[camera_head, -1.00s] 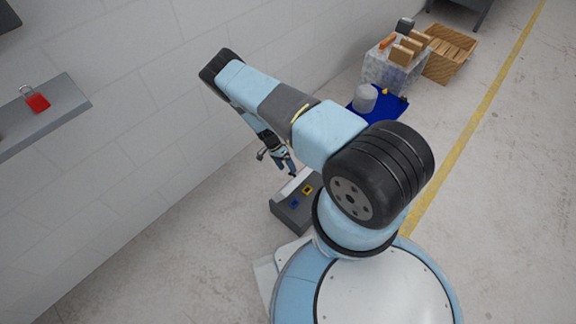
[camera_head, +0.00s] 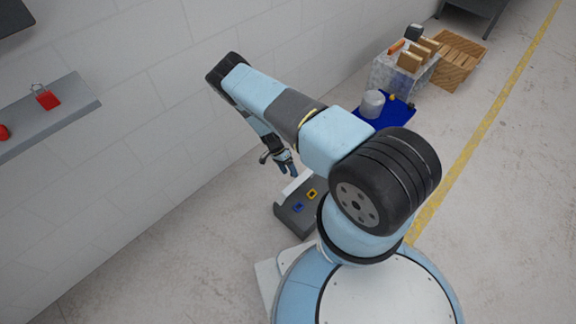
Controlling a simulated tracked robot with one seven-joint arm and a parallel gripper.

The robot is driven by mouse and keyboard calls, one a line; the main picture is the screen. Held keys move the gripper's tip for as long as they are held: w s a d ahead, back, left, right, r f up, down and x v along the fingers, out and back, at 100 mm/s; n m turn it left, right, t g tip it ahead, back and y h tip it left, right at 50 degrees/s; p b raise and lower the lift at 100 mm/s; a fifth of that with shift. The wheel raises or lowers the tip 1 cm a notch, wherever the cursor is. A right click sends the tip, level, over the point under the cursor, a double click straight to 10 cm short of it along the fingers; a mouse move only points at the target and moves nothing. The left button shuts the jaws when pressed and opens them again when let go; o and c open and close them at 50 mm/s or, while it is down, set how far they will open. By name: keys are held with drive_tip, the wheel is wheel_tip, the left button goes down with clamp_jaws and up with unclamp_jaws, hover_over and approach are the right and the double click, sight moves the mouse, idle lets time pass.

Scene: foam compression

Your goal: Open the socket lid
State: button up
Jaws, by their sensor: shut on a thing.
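A dark grey socket box (camera_head: 287,222) lies low near the wall, left of my arm's base. A blue socket (camera_head: 298,208) and a yellow socket (camera_head: 312,194) show on its top. A white strip (camera_head: 296,183), which looks like the socket lid, runs along the box's far side. My gripper (camera_head: 289,170) points down just above this strip, with its fingertips at or close to it. The jaws are small here and look shut on the lid's edge. The exact contact and how far the lid is raised cannot be told.
A blue mat (camera_head: 398,116) with a grey cylinder (camera_head: 372,103) lies behind my arm. A shelf (camera_head: 60,115) with a red padlock (camera_head: 47,100) is on the left wall.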

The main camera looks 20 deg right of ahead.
drive_tip(key=w+a+r, duration=0.2)
drive_tip(key=w+a, duration=0.1)
drive_tip(key=w, duration=0.3)
drive_tip(key=w+a+r, duration=0.2)
drive_tip(key=w+a, duration=0.1)
drive_tip(key=w, duration=0.4)
drive_tip(key=shift+w+r, duration=0.2)
idle(1.5)
idle(0.4)
drive_tip(key=v, duration=1.3)
drive_tip(key=shift+w+r, duration=0.25)
drive_tip(key=shift+a, duration=0.15)
